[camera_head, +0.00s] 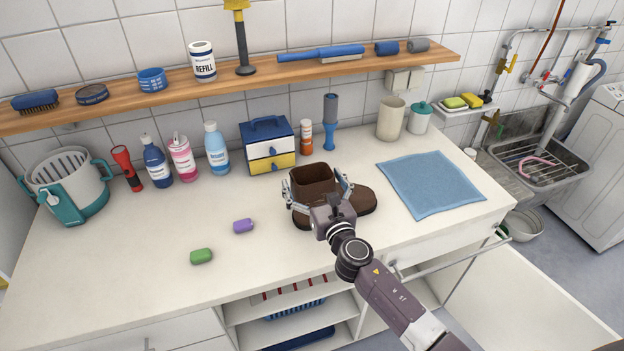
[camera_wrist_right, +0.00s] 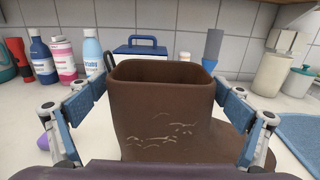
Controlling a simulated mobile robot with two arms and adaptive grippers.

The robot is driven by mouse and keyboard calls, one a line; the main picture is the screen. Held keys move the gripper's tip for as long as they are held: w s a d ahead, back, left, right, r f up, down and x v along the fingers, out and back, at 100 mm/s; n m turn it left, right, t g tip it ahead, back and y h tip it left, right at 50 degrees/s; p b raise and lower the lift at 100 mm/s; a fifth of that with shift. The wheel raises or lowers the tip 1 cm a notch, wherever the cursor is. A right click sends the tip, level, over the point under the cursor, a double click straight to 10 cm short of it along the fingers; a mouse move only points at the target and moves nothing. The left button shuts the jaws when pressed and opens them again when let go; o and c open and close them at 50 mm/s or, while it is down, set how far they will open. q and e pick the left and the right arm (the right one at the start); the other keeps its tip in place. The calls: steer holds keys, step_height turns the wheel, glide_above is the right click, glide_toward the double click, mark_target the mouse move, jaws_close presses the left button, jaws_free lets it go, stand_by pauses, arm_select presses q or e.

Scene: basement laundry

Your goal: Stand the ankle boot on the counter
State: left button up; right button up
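The brown ankle boot (camera_head: 314,180) is upright on the white counter (camera_head: 130,250), its opening facing up and its toe pointing right. The right wrist view shows its shaft (camera_wrist_right: 160,115) close up, with pale scuffs on the near side. My right gripper (camera_head: 317,188) is at the boot from the counter's front side. Its two fingers are spread on either side of the shaft, with gaps visible in the right wrist view (camera_wrist_right: 162,97), so it is open around the boot. The gripper hides part of the boot's lower near side. My left gripper is not in view.
A purple bar (camera_head: 243,226) and a green bar (camera_head: 201,256) lie left of the boot. A blue cloth (camera_head: 431,184) lies to the right. Bottles, a small drawer box (camera_head: 268,146) and a cup (camera_head: 391,118) stand behind. The front left counter is clear.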

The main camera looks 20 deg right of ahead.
steer(key=shift+r, duration=0.1)
steer(key=shift+s, duration=0.15)
steer(key=s+b, duration=0.1)
steer(key=s, duration=1)
steer(key=shift+s+d, duration=0.2)
steer(key=shift+s, duration=0.15)
